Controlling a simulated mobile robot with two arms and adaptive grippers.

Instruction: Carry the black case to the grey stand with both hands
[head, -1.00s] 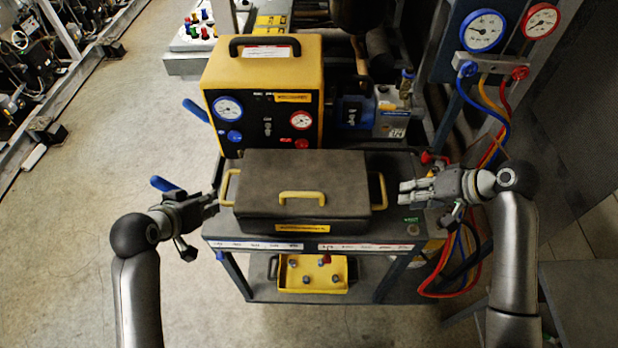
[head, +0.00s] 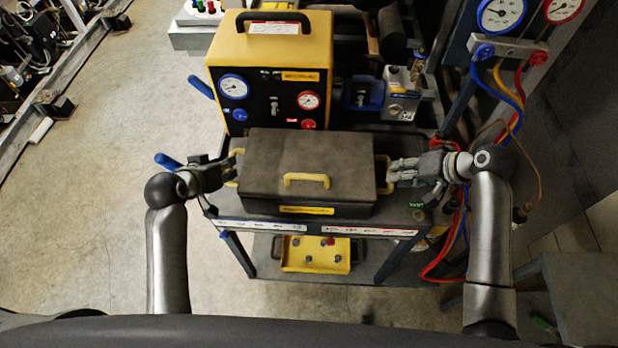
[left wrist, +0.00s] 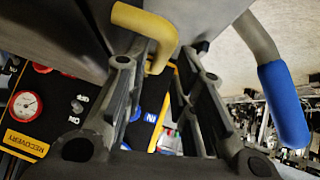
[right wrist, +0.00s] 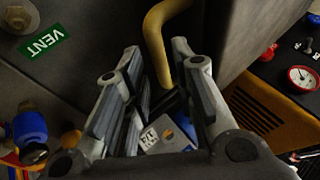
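The black case (head: 270,180) sits level on the cart's top shelf (head: 400,212), with a yellow handle at each end and one in front. My left gripper (head: 229,170) is at the left handle; in the left wrist view this handle (left wrist: 152,30) reaches between the open fingers (left wrist: 160,80). My right gripper (head: 391,172) is at the right handle; in the right wrist view this handle (right wrist: 158,42) lies between the open fingers (right wrist: 157,75). A grey flat-topped piece (head: 585,300) at the lower right may be the grey stand; I cannot be sure.
A yellow recovery unit (head: 272,65) with gauges stands right behind the case. Red, blue and yellow hoses (head: 497,90) hang at the right from a gauge manifold (head: 508,47). A yellow tray (head: 316,254) is on the lower shelf. The floor at left is clear.

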